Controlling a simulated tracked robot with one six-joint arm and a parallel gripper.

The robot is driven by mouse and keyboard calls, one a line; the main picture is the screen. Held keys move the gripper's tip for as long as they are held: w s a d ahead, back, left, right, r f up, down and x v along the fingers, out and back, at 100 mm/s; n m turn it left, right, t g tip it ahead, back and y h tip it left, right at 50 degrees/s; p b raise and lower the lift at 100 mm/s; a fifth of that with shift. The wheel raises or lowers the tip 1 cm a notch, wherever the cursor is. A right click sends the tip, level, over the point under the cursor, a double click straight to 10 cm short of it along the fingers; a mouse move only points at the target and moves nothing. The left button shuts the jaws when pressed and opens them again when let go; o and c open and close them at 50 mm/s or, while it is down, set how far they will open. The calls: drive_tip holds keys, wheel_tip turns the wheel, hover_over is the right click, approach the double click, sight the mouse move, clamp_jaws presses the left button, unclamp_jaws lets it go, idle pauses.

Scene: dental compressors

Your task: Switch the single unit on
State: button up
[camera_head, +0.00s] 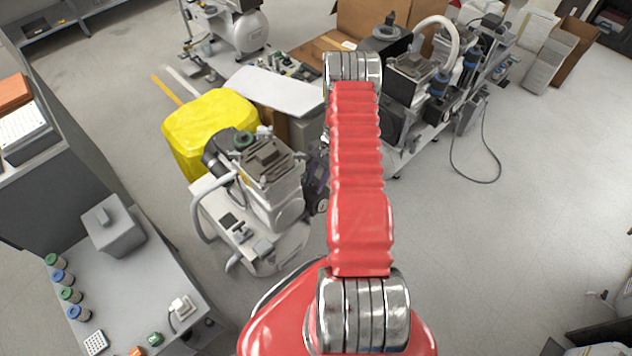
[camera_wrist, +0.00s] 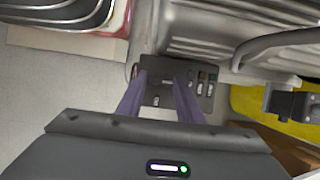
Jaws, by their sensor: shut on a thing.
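The single unit (camera_head: 275,203), a pale compressor with a dark-topped motor head, stands left of my red arm in the head view. In the wrist view its dark control box (camera_wrist: 207,70) carries several small switches or fittings. The two purplish fingers of my gripper (camera_wrist: 162,80) reach onto this box and are shut on a small part of it, which looks like a switch. The fingers hide much of that part, and its on or off position cannot be told. In the head view my arm mostly hides the gripper.
A yellow bin (camera_head: 205,125) stands just behind the unit. A grey bench (camera_head: 130,275) with jars and a box is at the left. A larger compressor set (camera_head: 410,75) stands at the back right, with a cable on the floor.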

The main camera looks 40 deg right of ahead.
drive_tip(key=shift+c, duration=0.8)
drive_tip(key=shift+d, duration=0.25)
drive_tip(key=shift+c, duration=0.5)
drive_tip(key=shift+a, duration=0.15)
